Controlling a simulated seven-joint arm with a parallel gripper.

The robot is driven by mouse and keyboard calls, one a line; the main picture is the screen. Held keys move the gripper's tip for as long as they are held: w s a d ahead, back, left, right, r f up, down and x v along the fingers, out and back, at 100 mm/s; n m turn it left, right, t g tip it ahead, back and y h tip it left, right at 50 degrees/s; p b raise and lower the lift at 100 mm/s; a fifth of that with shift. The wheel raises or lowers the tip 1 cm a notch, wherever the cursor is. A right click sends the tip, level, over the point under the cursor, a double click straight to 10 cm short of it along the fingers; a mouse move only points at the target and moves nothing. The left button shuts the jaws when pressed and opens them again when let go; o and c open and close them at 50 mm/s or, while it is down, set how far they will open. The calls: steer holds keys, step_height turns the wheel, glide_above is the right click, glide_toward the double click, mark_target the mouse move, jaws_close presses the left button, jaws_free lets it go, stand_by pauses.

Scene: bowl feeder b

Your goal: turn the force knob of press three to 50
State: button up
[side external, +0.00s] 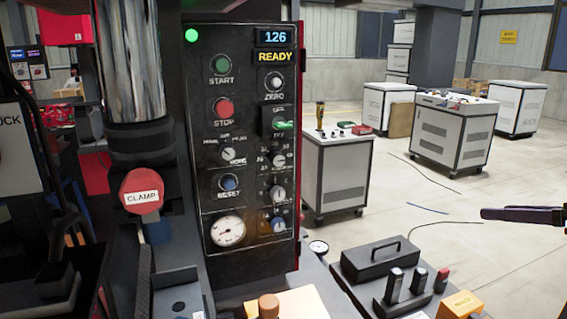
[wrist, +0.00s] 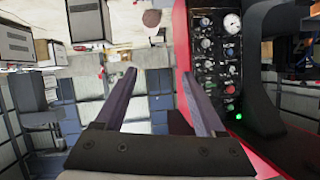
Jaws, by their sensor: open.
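A dark control panel (side external: 238,140) of a press fills the middle of the side view. Its right column holds a ZERO knob (side external: 274,84) and, lower down, an upper dial (side external: 278,160), a middle dial (side external: 277,193) and a lower dial (side external: 277,225). Their labels are too small to read, so I cannot tell which is the force knob, nor the press number. My gripper (side external: 486,213) shows only at the right edge of the side view, well apart from the panel. In the wrist view my gripper (wrist: 158,74) is open and empty, and the panel (wrist: 217,65) lies right of its fingers.
The panel also has a green START button (side external: 220,64), red STOP button (side external: 224,107), green-handled switch (side external: 280,124), gauge (side external: 228,231) and display (side external: 275,38) reading 126. A red CLAMP knob (side external: 140,193) juts out at left. A black toolbox (side external: 380,262) stands lower right.

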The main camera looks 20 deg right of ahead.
steer(key=w+a+r+m+t+h, duration=0.1)
steer(key=w+a+r+m+t, duration=0.3)
steer(key=w, duration=0.5)
steer(key=w+a+r+m+t+h, duration=0.1)
steer(key=w+a+r+t, duration=0.15)
steer(key=w+r, duration=0.5)
steer(key=g+y, duration=0.1)
steer(key=g, duration=0.1)
glide_toward(280, 160)
steer(key=shift+n, duration=0.4)
steer(key=w, duration=0.8)
steer(key=shift+w+a+f, duration=0.1)
steer(key=shift+w+a, duration=0.05)
steer(key=shift+w, duration=0.1)
jaws_close()
